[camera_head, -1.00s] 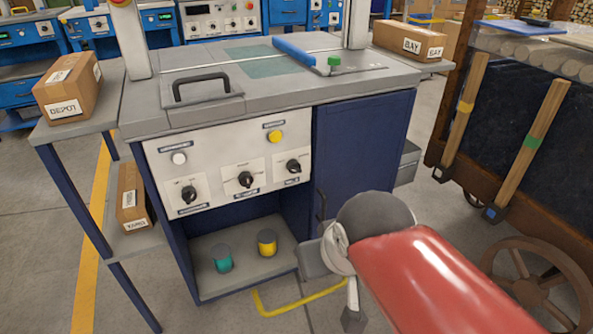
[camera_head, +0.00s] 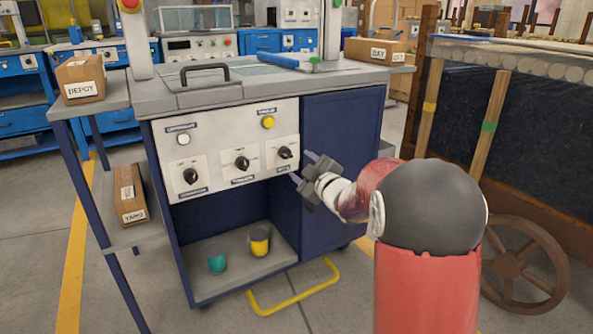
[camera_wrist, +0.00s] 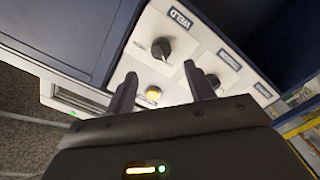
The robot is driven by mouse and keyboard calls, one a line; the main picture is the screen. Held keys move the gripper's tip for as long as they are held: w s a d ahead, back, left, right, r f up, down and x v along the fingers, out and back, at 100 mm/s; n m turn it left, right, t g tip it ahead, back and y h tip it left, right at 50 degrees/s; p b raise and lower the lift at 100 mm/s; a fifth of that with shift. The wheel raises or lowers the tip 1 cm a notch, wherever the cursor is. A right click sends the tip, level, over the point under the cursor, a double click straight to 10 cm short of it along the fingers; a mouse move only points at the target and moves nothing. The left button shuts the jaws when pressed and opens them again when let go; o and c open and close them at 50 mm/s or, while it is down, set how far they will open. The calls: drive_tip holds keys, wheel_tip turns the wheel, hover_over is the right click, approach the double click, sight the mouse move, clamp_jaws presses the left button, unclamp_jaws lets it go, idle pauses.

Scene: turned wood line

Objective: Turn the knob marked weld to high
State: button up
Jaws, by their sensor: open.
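The weld knob (camera_head: 285,153) is the right-hand black knob of three on the white control panel (camera_head: 219,190). In the wrist view the same knob (camera_wrist: 160,48) sits beside a plate reading WELD (camera_wrist: 180,18), seen upside down. Its scale marks are too small to read. My gripper (camera_head: 304,167) is in front of the panel's right end, close to this knob. In the wrist view my gripper (camera_wrist: 162,88) is open, with nothing between its fingers. The knob shows beyond the fingertips, apart from them.
Two other black knobs, a middle one (camera_head: 242,163) and a left one (camera_head: 190,176), share the panel. A yellow button (camera_head: 268,122) and a white button (camera_head: 183,139) are above them. A blue door (camera_head: 341,150) adjoins the panel. A wooden cart (camera_head: 540,130) stands right.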

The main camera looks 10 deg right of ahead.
sight(288, 155)
drive_tip(key=x, duration=0.8)
drive_tip(key=shift+a, duration=0.15)
drive_tip(key=c, duration=1)
